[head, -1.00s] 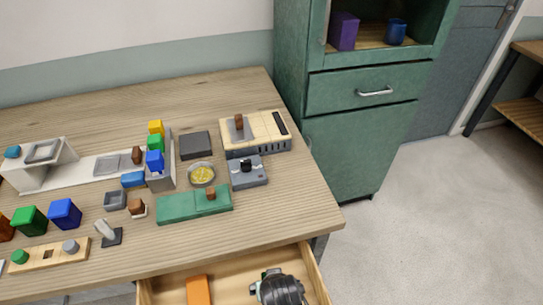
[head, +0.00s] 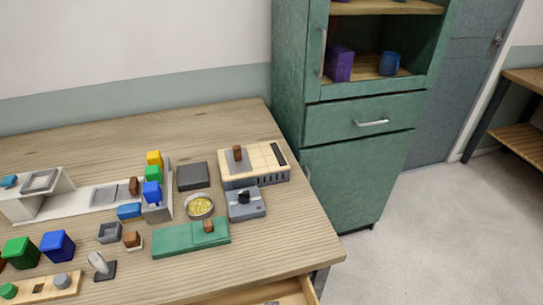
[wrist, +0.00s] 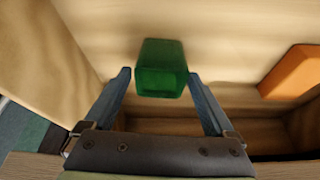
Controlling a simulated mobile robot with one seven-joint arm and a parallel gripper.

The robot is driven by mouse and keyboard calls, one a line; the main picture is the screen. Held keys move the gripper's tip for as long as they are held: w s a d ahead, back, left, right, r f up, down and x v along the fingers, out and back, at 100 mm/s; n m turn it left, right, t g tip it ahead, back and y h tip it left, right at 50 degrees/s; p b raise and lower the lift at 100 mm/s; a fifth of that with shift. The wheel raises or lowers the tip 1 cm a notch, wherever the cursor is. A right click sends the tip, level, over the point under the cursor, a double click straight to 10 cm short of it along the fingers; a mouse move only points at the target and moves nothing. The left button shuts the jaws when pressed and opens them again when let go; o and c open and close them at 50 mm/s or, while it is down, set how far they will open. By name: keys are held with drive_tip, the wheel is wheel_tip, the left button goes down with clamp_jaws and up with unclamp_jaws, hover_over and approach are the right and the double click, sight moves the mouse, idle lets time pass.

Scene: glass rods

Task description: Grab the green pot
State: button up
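A dark green pot (wrist: 160,70) lies in the wooden drawer in the wrist view. My gripper (wrist: 159,74) is open, with one finger on each side of the pot near its sides. A narrow gap seems to show at each finger, and whether either one touches is hard to tell. In the head view my gripper and this pot are out of sight below the lower edge. Another green block-like pot (head: 20,252) stands on the table at the left, beside a blue one (head: 57,245).
An orange block (wrist: 292,73) lies in the drawer to the right of the pot. The drawer's wooden wall (wrist: 62,50) rises on the left. The table (head: 285,225) above carries several small items, including a green case (head: 178,240). A green cabinet (head: 345,180) stands behind.

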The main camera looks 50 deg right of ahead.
drive_tip(key=c, duration=1.2)
